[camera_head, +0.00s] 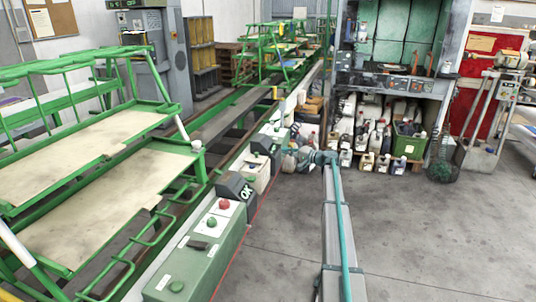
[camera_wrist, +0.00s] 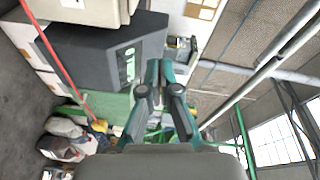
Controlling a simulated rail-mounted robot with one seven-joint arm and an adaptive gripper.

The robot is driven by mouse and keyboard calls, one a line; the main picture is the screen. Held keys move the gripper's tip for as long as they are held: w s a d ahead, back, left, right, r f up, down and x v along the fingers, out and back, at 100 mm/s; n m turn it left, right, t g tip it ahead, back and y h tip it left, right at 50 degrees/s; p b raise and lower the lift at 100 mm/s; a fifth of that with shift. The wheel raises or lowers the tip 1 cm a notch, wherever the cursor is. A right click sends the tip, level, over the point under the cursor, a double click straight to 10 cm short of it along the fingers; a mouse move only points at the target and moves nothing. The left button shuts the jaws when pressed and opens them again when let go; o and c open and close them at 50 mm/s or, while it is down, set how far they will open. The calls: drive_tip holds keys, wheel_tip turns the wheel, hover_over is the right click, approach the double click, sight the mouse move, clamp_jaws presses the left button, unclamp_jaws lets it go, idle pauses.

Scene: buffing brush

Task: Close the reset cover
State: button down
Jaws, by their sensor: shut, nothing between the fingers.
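My gripper (camera_wrist: 160,68) is shut and empty in the wrist view. Its teal and dark fingertips are together, in front of a dark grey housing (camera_wrist: 92,48) with a lit green display (camera_wrist: 127,66). A gap or contact between them cannot be told. In the head view a dark housing marked OK (camera_head: 237,188) stands on the green control line, behind a green control box (camera_head: 197,250) with red and green buttons. My arm reaches forward to the right of this line, with its wrist beside the farther boxes. I cannot clearly make out the reset cover or its position.
Farther boxes (camera_head: 262,146) stand along the same line. Green racks with pale boards (camera_head: 105,205) fill the left. Several bottles and canisters (camera_head: 375,140) stand under a workbench (camera_head: 395,82) at the back. The grey floor (camera_head: 430,235) at the right is clear.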

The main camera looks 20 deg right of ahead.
sight(260, 163)
drive_tip(key=p+x, duration=0.1)
drive_tip(key=x, duration=0.8)
drive_tip(key=shift+w+a+p, duration=0.15)
drive_tip(key=shift+w+p, duration=0.15)
drive_tip(key=shift+s+a+f, duration=0.2)
drive_tip(key=shift+s+a, duration=0.05)
drive_tip(key=shift+a, duration=0.35)
drive_tip(key=shift+s+a+f, duration=0.15)
drive_tip(key=shift+s+a, duration=0.05)
drive_tip(key=shift+a, duration=0.4)
drive_tip(key=shift+s+a+f+p, duration=0.1)
drive_tip(key=shift+s+a+p, duration=0.1)
drive_tip(key=shift+a, duration=0.2)
drive_tip(key=shift+s+a+f+p, duration=0.1)
drive_tip(key=shift+a+p, duration=0.1)
drive_tip(key=shift+a, duration=0.15)
drive_tip(key=shift+s+a+f+b, duration=0.15)
drive_tip(key=shift+s+a+b, duration=0.15)
drive_tip(key=shift+b, duration=0.1)
drive_tip(key=s+a+b, duration=0.3)
drive_tip(key=s, duration=0.1)
drive_tip(key=shift+a, duration=0.35)
